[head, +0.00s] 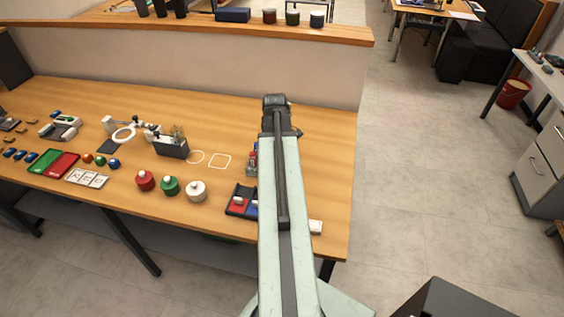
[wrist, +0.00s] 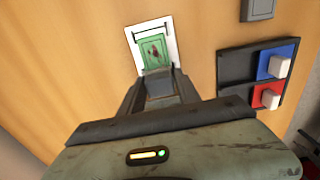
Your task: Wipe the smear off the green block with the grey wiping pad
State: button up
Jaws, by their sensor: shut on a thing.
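In the wrist view a green block (wrist: 153,49) with a dark brownish smear (wrist: 154,50) on its face lies within a white surround on the wooden table. My gripper (wrist: 158,82) is just below it in that view, its two dark fingers shut on the grey wiping pad (wrist: 160,89). The pad's far edge is at the block's lower edge in the picture; I cannot tell whether they touch. The smear itself is uncovered. In the head view my arm hides the block, the pad and the fingertips.
Right of the block in the wrist view, a dark tray (wrist: 236,68) has blue and red sections with white pieces. Red, green and white round pieces (head: 170,186) stand left of my arm in the head view. A low partition (head: 200,65) runs behind the table.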

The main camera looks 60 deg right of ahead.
jog(key=shift+r, duration=0.1)
notch_tip(320, 180, up, 6)
jog(key=p, duration=0.6)
notch_tip(320, 180, up, 3)
jog(key=p, duration=0.3)
jog(key=shift+f, duration=0.2)
